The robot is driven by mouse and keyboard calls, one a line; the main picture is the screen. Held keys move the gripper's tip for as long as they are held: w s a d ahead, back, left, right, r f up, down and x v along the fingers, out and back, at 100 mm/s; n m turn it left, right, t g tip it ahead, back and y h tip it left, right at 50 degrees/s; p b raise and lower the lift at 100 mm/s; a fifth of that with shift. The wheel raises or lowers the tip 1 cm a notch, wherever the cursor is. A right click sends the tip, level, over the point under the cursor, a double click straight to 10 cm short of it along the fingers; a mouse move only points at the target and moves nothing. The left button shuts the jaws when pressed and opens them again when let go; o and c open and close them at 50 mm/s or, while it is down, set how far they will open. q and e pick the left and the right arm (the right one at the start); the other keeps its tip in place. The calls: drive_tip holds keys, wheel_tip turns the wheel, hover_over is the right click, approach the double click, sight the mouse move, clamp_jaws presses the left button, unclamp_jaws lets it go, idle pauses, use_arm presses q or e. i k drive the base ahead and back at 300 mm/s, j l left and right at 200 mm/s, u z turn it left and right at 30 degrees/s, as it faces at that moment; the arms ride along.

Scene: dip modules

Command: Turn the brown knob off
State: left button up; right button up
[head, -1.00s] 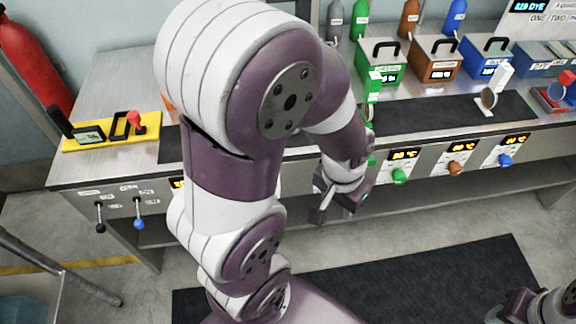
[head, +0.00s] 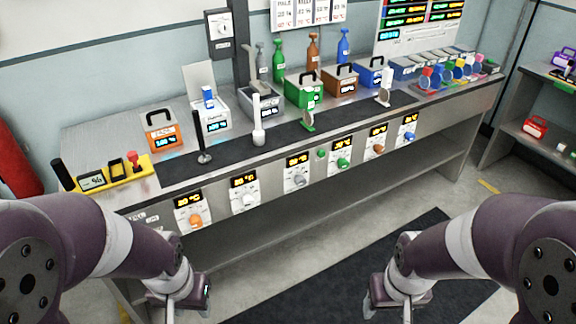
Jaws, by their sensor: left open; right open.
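The brown knob (head: 379,149) is on the front panel of the long counter, between a green knob (head: 343,163) and a blue knob (head: 409,137). A lit yellow display is above it; its exact setting is too small to read. My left gripper (head: 184,301) is open and empty at the lower left, low in front of the counter and well away from the brown knob. My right gripper (head: 389,308) is open and empty at the lower middle right, below and apart from the knob. Nothing hides the knob.
Other knobs are orange (head: 196,221), white (head: 249,200) and grey (head: 300,180). Bins, including a brown one (head: 341,79), and upright dippers stand on the counter (head: 190,178). The floor before the counter, with a dark mat (head: 330,283), is clear.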

sight(379, 149)
drive_tip(key=i+l+z, duration=0.2)
drive_tip(key=i+l, duration=0.3)
drive_tip(key=l, duration=0.4)
drive_tip(key=i+l+z, duration=0.25)
drive_tip(key=i+l, duration=0.3)
drive_tip(key=l, duration=0.25)
drive_tip(key=i+l+z, duration=0.2)
drive_tip(key=i+l, duration=0.4)
drive_tip(key=l, duration=0.05)
